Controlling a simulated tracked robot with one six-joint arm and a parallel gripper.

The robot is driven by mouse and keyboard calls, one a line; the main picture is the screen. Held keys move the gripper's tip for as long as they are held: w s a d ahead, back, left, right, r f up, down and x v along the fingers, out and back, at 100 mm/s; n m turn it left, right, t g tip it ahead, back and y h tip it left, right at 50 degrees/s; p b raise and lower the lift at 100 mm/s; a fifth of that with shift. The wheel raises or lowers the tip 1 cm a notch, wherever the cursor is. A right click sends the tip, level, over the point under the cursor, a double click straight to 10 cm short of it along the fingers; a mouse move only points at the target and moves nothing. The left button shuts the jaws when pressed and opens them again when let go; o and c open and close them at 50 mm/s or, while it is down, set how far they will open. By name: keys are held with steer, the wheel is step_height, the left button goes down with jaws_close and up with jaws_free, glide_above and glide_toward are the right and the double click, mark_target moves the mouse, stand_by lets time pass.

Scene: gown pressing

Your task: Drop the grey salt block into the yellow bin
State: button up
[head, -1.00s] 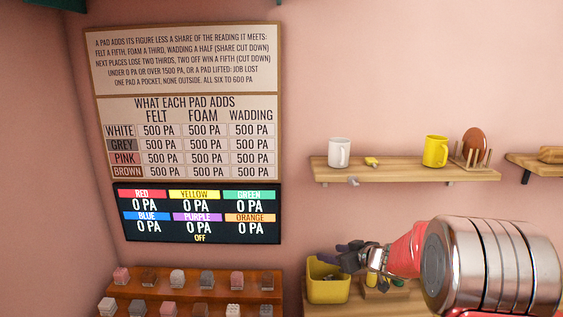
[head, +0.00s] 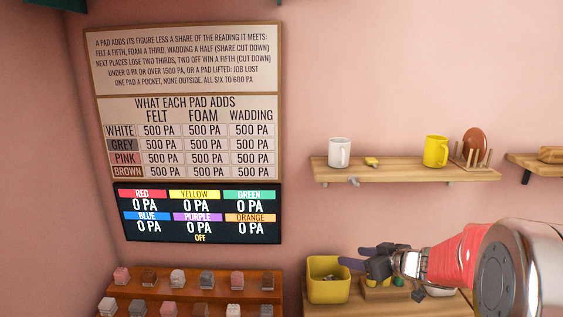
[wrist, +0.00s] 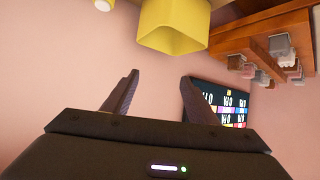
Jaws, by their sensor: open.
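The yellow bin (head: 328,291) stands on the wooden table at lower centre; its contents are small and unclear. In the wrist view the bin (wrist: 172,38) is beyond the fingers, at the top. My gripper (head: 355,257) is open just right of and above the bin's rim; in the wrist view its two fingers (wrist: 160,78) are apart with nothing between them. Grey blocks, such as one grey block (head: 206,279), sit on the brown stepped rack at lower left. I cannot tell whether any of these is the salt block.
The brown rack (head: 190,292) holds several white, pink, brown and grey blocks. A wall shelf (head: 400,174) carries a white mug (head: 339,152), a yellow mug (head: 435,151) and a plate rack. A pressure display (head: 198,214) reads zero throughout. Small items lie on the table right of the bin.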

steer(key=shift+v, duration=1.5)
